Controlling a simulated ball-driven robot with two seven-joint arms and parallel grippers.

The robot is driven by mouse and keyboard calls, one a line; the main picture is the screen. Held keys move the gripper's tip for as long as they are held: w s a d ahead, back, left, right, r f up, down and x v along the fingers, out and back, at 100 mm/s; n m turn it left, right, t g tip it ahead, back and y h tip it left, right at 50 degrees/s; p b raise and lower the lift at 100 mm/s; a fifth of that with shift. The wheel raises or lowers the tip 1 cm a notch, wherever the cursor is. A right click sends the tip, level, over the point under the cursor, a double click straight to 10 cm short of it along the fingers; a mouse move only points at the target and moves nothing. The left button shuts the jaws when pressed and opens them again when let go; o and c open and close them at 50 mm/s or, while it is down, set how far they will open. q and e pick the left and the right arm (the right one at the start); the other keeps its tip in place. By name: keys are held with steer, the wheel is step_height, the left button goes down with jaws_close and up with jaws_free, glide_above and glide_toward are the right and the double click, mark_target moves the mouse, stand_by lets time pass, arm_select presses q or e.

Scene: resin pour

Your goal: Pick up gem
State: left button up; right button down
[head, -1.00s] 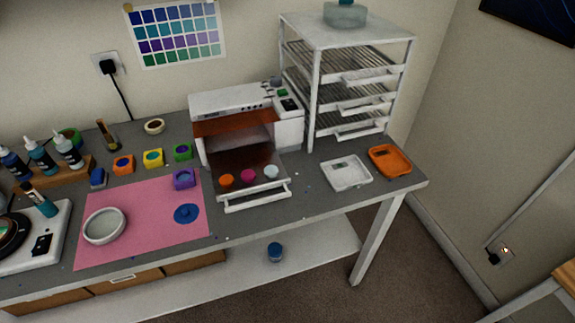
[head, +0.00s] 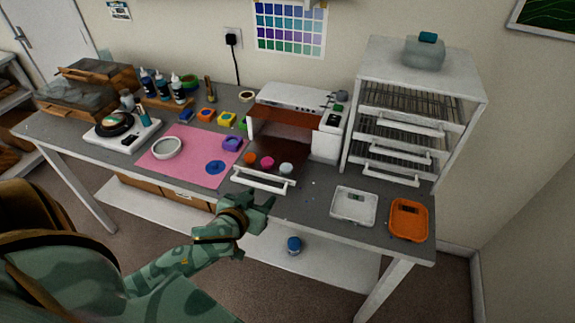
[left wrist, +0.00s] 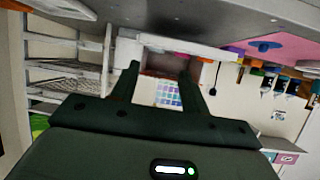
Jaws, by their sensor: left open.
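Three small rounded gem-like pieces sit in a row on the pulled-out tray (head: 262,182) of a white curing unit (head: 290,95) in the head view. They are orange (head: 250,158), magenta (head: 267,163) and pale blue (head: 286,169). I cannot tell which one is the gem. My left gripper (head: 262,204) is open just in front of the tray handle, apart from the pieces. In the left wrist view its two fingers (left wrist: 158,74) are spread with nothing between them, and the picture is upside down. My right gripper is not in view.
A white wire rack (head: 415,120) stands right of the unit. A pink mat (head: 195,172) with a white bowl (head: 167,147) is at left. A blue jar (head: 294,245) is on the lower shelf.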

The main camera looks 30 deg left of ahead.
arm_select(q)
steer(key=w+r, duration=0.1)
steer(key=w, duration=0.1)
steer(key=b, duration=0.2)
glide_toward(286, 167)
steer(key=shift+w+a+f+t, duration=0.25)
steer(key=shift+w+f+t, duration=0.05)
steer(key=shift+w+f, duration=0.75)
steer(key=shift+w+a+f, duration=0.15)
steer(key=shift+w+f, duration=0.05)
steer(key=shift+w, duration=0.3)
steer(key=x, duration=0.3)
steer(key=b+x, duration=0.1)
steer(key=x, duration=0.1)
steer(key=shift+w+r, duration=0.25)
steer(key=shift+w, duration=0.05)
steer(key=shift+s, duration=0.1)
steer(key=c, duration=0.7)
